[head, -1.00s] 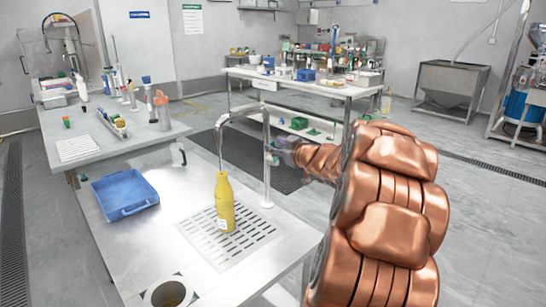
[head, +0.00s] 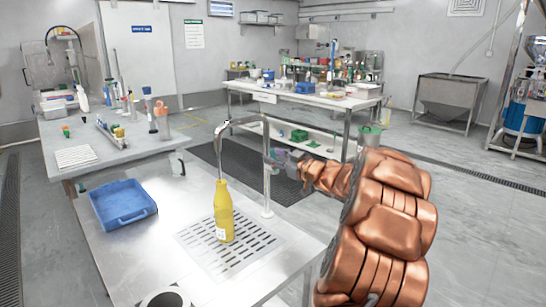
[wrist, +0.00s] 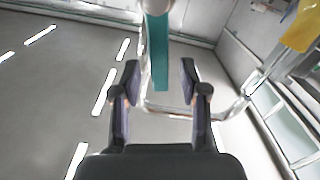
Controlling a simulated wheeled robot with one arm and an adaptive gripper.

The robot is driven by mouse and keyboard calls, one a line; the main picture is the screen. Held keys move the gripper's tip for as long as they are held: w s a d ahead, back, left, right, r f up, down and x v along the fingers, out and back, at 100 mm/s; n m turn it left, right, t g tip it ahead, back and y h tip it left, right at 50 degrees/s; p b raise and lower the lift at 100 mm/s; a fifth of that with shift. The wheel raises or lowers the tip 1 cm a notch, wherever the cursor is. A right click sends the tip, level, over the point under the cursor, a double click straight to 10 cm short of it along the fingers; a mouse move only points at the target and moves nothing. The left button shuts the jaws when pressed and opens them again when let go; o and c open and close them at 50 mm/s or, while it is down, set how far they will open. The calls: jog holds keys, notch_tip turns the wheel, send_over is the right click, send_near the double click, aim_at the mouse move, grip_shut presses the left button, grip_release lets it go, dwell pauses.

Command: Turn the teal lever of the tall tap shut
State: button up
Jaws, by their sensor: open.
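The tall tap (head: 266,182) is a metal pipe rising from the steel counter and bending over to the left. A yellow bottle (head: 223,212) stands upright below its spout; a thin line joins spout and bottle mouth, and I cannot tell if it is water. The teal lever (wrist: 158,50) hangs between my fingers in the wrist view, with a gap to each side. My gripper (wrist: 159,76) is open around it, apart from it as far as I can see. In the head view my gripper (head: 277,158) is right beside the tap's column, and the lever is barely distinguishable.
A slotted drain plate (head: 196,237) lies under the bottle. A blue tray (head: 124,203) sits left on the counter, a round opening (head: 165,299) at the front. A lab bench (head: 300,90) with glassware stands behind. The bottle (wrist: 300,28) also shows at the wrist view's top right.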

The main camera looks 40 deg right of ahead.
jog(key=shift+w, duration=0.75)
grip_shut()
